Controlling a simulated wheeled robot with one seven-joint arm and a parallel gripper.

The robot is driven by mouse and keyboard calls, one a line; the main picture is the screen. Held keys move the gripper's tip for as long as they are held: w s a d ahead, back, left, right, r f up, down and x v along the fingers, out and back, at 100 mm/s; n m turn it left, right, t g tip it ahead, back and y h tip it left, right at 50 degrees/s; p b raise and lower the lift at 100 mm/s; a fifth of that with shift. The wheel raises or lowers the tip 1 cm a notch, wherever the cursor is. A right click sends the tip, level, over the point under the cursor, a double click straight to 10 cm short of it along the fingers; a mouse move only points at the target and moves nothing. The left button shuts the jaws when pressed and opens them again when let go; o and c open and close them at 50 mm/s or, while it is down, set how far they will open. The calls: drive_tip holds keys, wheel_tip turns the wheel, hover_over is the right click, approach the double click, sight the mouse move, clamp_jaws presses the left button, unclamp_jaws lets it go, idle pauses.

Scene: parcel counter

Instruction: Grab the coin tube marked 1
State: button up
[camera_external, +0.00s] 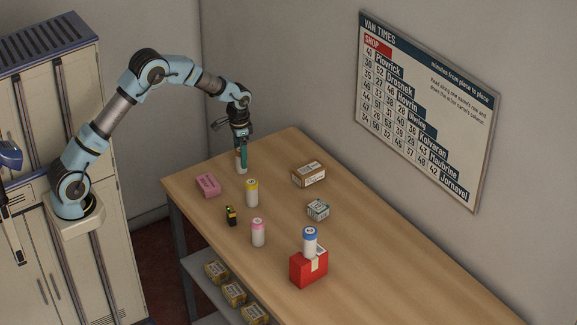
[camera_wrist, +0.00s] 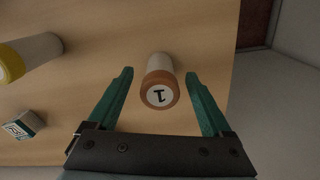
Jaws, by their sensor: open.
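The coin tube marked 1 (camera_wrist: 160,80) stands upright on the counter, with an orange-brown cap and a white body. In the wrist view the black "1" on its white cap disc appears upside down. My gripper (camera_wrist: 158,78) is open, with one green finger on each side of the tube and a visible gap to both. In the external view my gripper (camera_external: 242,158) points down at the far end of the counter. It hides the upper part of the tube, and the white lower body (camera_external: 240,168) shows below it.
A yellow-capped tube (camera_external: 252,193), pink box (camera_external: 208,185), small black-and-yellow item (camera_external: 231,216), pink-capped tube (camera_external: 258,232), brown box (camera_external: 309,174) and small teal-and-white box (camera_external: 318,209) stand nearby. A blue-capped tube (camera_external: 310,242) is at the red box (camera_external: 309,268). The counter's right side (camera_external: 400,270) is clear.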

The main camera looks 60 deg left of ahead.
drive_tip(key=shift+f, duration=1.15)
clamp_jaws()
